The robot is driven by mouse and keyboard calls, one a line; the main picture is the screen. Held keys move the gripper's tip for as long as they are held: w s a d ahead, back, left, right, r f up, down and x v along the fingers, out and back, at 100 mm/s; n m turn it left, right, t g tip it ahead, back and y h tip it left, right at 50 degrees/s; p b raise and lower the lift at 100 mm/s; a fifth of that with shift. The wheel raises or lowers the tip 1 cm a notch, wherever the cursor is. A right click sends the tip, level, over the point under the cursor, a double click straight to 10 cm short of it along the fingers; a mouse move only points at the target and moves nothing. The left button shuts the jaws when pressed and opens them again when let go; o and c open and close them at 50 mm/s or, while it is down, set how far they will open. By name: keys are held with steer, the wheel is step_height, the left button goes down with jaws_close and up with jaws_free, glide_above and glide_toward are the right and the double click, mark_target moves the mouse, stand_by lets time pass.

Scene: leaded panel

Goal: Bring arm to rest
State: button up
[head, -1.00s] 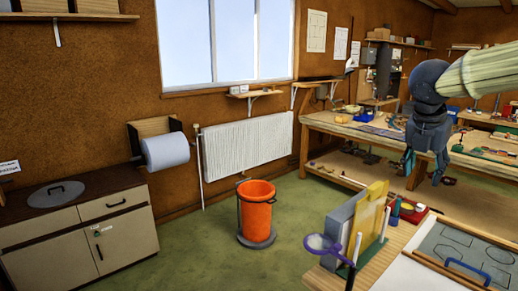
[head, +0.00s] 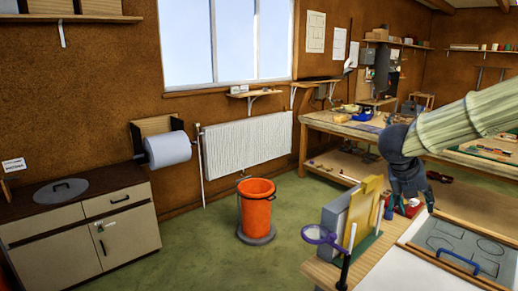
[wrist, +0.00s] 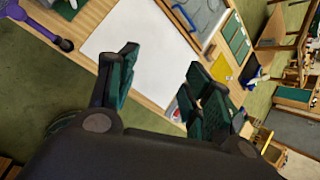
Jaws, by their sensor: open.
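My gripper (head: 408,203) hangs from my arm at the right of the head view, above the near workbench (head: 318,271). In the wrist view my gripper (wrist: 160,88) has its two fingers apart, with nothing between them. Below it in that view lie a white sheet or board (wrist: 130,40) and the bench top. From the head view, the gripper's fingers partly hide the small items behind the yellow board.
An orange bucket (head: 257,210) stands on the green floor. A long workbench (head: 345,130) is behind.

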steer(key=s+a+f+n+t+h, duration=0.1)
steer(key=a+f+n, duration=0.1)
steer(key=f+n, duration=0.85)
steer(key=a+f+n+t, duration=0.15)
steer(key=f+n, duration=0.45)
steer(key=f, duration=1)
steer(key=s+a+f+n+y, duration=0.2)
steer(key=s+a+f+n, duration=0.1)
steer(key=s+f+n, duration=0.3)
steer(key=s+a+f+n+y, duration=0.1)
steer(key=s+a+f+n, duration=0.3)
steer(key=f, duration=0.5)
steer(key=s+a+f+n+g+y, duration=0.1)
steer(key=s+a+f+n+g, duration=0.2)
steer(key=s, duration=0.6)
steer(key=s+a+f+n+g+y, duration=0.1)
steer(key=s+a+f+n+y, duration=0.1)
steer(key=s+f+n, duration=0.55)
steer(key=s+a+f+n+g+y, duration=0.1)
steer(key=s+a+f+n+g, duration=0.15)
steer(key=s, duration=0.75)
step_height(320, 180, down, 10)
steer(key=b, duration=1)
steer(key=shift+s+a+r+t, duration=0.15)
steer(key=shift+s+a+t, duration=0.1)
steer(key=shift+s+t, duration=0.2)
steer(key=shift+n, duration=0.25)
